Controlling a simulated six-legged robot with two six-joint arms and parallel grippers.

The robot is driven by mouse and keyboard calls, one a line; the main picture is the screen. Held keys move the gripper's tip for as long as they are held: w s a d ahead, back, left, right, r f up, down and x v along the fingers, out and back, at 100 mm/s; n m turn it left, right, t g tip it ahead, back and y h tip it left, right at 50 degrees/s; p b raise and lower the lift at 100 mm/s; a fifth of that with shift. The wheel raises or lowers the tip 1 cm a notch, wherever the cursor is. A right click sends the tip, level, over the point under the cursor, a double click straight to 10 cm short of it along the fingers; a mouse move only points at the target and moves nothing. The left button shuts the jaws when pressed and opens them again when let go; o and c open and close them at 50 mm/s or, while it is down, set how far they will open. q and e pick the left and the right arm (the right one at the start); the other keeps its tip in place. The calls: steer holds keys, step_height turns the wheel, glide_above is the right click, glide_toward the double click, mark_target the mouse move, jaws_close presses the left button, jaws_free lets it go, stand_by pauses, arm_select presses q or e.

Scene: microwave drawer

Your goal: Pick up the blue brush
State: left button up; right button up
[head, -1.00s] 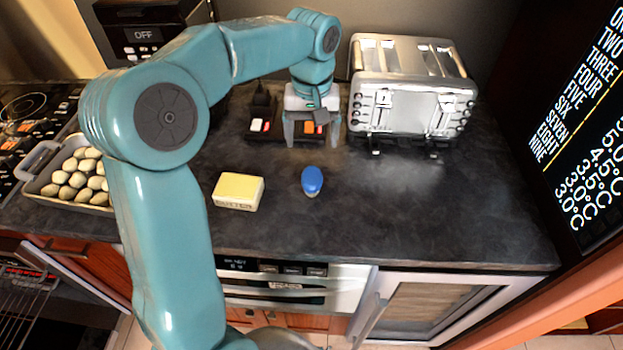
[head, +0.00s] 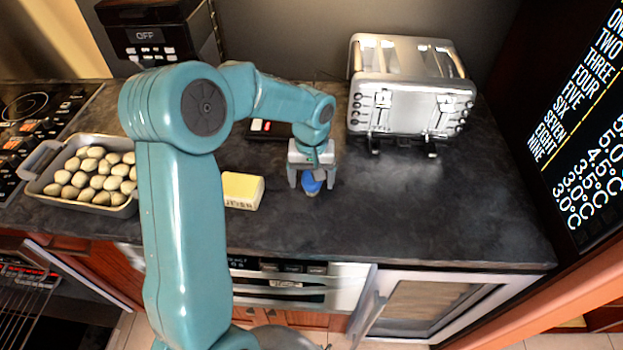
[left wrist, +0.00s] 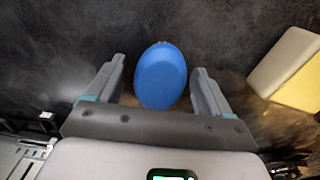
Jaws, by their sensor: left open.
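The blue brush (head: 311,185) lies on the dark countertop in the head view, partly hidden by my left gripper (head: 311,184). In the left wrist view the blue brush (left wrist: 161,76) shows as a smooth blue oval. My left gripper (left wrist: 158,88) is open, with one finger on each side of the brush and a gap to both. I cannot tell exactly how high the fingertips are above the counter. My right gripper is not in view.
A yellow and white butter block (head: 241,190) lies just left of the brush. A silver toaster (head: 411,95) stands behind at the right. A tray of egg-like items (head: 128,207) is at the left. The counter to the right of the brush is clear.

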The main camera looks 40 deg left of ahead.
arm_select(q)
steer(key=shift+w, duration=0.1)
steer(key=c, duration=1)
steer(key=shift+c, duration=0.2)
step_height(320, 180, up, 20)
steer(key=o, duration=0.4)
steer(key=c, duration=0.3)
